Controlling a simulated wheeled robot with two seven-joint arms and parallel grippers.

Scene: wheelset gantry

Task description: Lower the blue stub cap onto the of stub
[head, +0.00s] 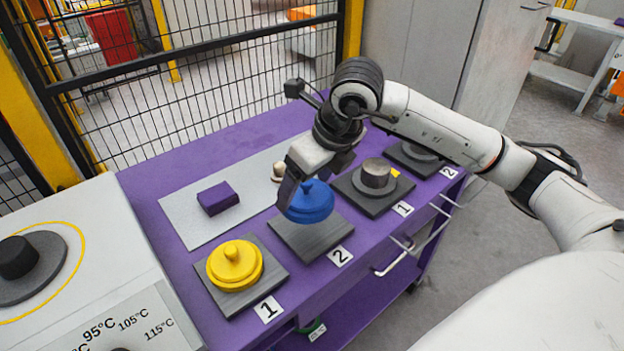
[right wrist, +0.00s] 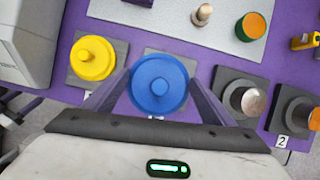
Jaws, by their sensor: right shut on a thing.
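The blue stub cap (head: 308,204) is a round disc with a knob. My right gripper (head: 305,190) is shut on it, and the cap appears above the empty grey plate (head: 292,238) by a label 2. In the right wrist view the cap (right wrist: 159,86) sits between the two fingers (right wrist: 160,82). To the right, a grey stub (head: 377,173) stands upright on a dark plate by a label 1; its metal top also shows in the right wrist view (right wrist: 252,101). Another stub (right wrist: 303,117) stands beyond it, partly hidden by my arm in the head view. My left gripper is out of view.
A yellow cap (head: 235,265) rests on the left plate 1. A purple block (head: 217,198) lies on a light grey mat (head: 187,228), with a beige peg (head: 278,172) farther right. The purple table (head: 150,172) ends at a wire fence (head: 210,85). A white console (head: 75,235) stands left.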

